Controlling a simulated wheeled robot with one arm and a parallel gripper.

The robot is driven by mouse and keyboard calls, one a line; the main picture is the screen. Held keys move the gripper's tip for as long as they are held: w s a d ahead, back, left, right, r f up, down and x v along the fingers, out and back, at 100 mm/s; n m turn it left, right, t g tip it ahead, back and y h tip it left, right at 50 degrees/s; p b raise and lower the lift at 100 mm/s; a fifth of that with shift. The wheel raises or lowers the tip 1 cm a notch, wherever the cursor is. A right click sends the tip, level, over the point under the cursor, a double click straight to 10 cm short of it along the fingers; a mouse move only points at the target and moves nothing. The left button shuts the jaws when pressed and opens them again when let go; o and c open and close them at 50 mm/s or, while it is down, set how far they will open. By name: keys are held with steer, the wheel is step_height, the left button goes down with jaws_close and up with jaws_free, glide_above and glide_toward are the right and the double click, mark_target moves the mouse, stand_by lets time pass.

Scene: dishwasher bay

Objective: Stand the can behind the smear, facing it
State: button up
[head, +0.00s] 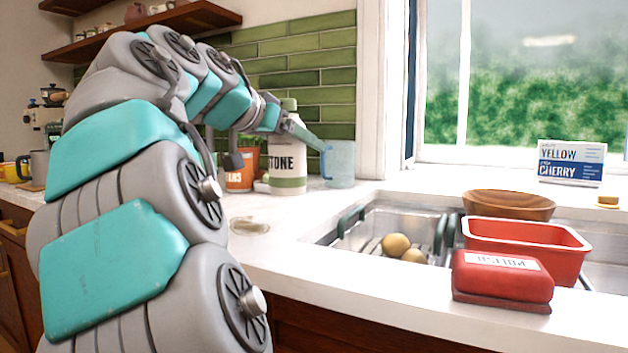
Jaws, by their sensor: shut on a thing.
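The can (287,165) is white with a green cap and a green band. It is upright above the back of the counter, its dark lettering ending in "TONE" turned mostly toward the camera. My gripper (285,128) is shut on its upper part, reaching in from the left. I cannot tell whether its base touches the counter. The smear (250,226) is a pale brownish patch on the white counter, nearer the camera and a little left of the can. My arm hides part of the can's left side.
A translucent blue mug (340,164) stands close right of the can. An orange pot (240,174) is close on its left. The sink (345,222), a red tub (525,246) and a red box (502,280) lie to the right. Counter around the smear is clear.

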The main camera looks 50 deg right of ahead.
steer(key=shift+w+d+f+p, duration=0.25)
steer(key=shift+w+d+f, duration=0.55)
steer(key=shift+w+d, duration=0.9)
steer(key=shift+w+d+f+p, duration=0.2)
steer(key=shift+w+d+f, duration=0.75)
steer(key=shift+d, duration=1.25)
steer(key=shift+w+d+f+p, duration=0.25)
steer(key=shift+w+d+f, duration=0.4)
steer(key=shift+w+d, duration=1.1)
steer(key=shift+s+d, duration=0.2)
steer(key=shift+s, duration=0.05)
steer(key=shift+f, duration=0.15)
steer(key=o, duration=1.5)
steer(key=shift+o, duration=0.2)
